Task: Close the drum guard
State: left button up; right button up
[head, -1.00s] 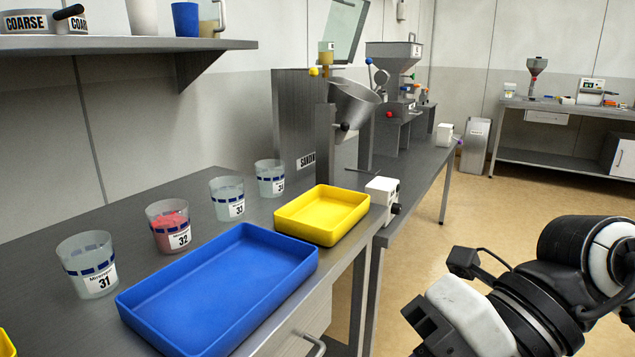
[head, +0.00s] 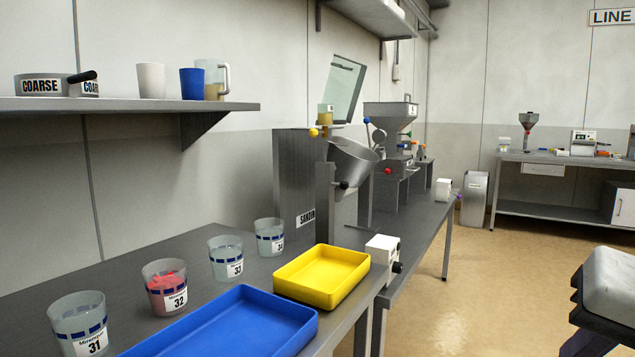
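The coating machine's open metal drum (head: 354,163) tilts on its stand on the bench, in the middle of the head view. The drum guard appears to be the clear greenish panel (head: 343,90) raised above and behind the drum, tilted up near the wall. The guard stands apart from the drum's mouth, which is uncovered. Part of my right arm's end (head: 605,288) shows at the lower right edge, far from the guard. Its fingertips are not clearly visible. My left gripper is not in view.
A blue tray (head: 230,325), a yellow tray (head: 323,276) and several labelled beakers (head: 165,288) stand on the near bench. A white box with a black knob (head: 382,257) is at its front edge. A hopper machine (head: 390,118) stands beyond.

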aim_at(341, 92)
jog(key=u, duration=0.05)
jog(key=k, duration=0.45)
jog(key=z, duration=1.1)
jog(key=i, duration=5.85)
jog(key=u, duration=4.2)
